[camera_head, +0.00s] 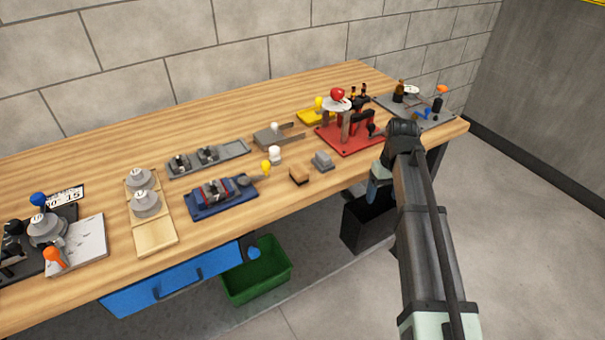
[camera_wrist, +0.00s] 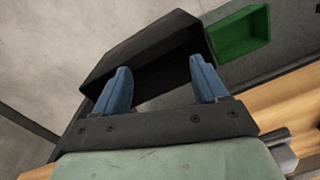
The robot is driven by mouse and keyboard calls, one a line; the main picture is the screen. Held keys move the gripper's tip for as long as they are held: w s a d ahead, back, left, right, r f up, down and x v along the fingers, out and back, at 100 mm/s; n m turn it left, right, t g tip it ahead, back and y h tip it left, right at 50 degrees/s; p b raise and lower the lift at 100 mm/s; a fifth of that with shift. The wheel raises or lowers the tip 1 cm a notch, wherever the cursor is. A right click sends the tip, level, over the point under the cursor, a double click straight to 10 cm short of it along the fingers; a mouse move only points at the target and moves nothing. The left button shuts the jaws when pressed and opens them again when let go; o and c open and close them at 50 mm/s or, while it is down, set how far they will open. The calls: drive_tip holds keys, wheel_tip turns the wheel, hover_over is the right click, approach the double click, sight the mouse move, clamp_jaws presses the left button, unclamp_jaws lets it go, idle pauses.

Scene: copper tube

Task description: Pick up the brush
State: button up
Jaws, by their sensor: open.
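A small brown wooden block with a darker side, which looks like the brush (camera_head: 299,174), lies near the front edge of the workbench (camera_head: 330,184). My gripper (camera_head: 373,192) is to the right of it, beyond the front edge of the bench and apart from the brush. In the wrist view my gripper (camera_wrist: 163,84) has its two blue fingers spread wide with nothing between them. The brush does not show in the wrist view.
A grey block (camera_head: 322,160) sits just right of the brush. A red plate with a press (camera_head: 347,135) stands behind my gripper, and a blue fixture (camera_head: 221,197) stands to the left. A black bin (camera_wrist: 140,50) and a green bin (camera_head: 257,270) are below bench height.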

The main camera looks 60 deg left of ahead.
drive_tip(key=s+a+r+n, duration=0.1)
drive_tip(key=s+a+r, duration=0.4)
drive_tip(key=s+a+r+n, duration=0.1)
drive_tip(key=s+a+r, duration=0.4)
drive_tip(key=r, duration=0.1)
drive_tip(key=shift+s+a, duration=0.25)
wheel_tip(320, 180, up, 8)
drive_tip(key=n, duration=0.2)
hover_over(299, 169)
drive_tip(key=shift+t, duration=0.3)
drive_tip(key=f, duration=0.8)
drive_tip(key=shift+s+d+f, duration=0.2)
drive_tip(key=shift+s+f, duration=0.05)
drive_tip(key=shift+f, duration=0.05)
drive_tip(key=shift+w+a+f, duration=0.1)
drive_tip(key=shift+w+f, duration=0.05)
drive_tip(key=shift+f, duration=1.25)
drive_tip(key=shift+w+a+f, duration=0.1)
drive_tip(key=shift+w+f, duration=0.05)
drive_tip(key=shift+f, duration=1.2)
drive_tip(key=c, duration=1.1)
wheel_tip(299, 169, up, 10)
drive_tip(key=shift+r, duration=0.1)
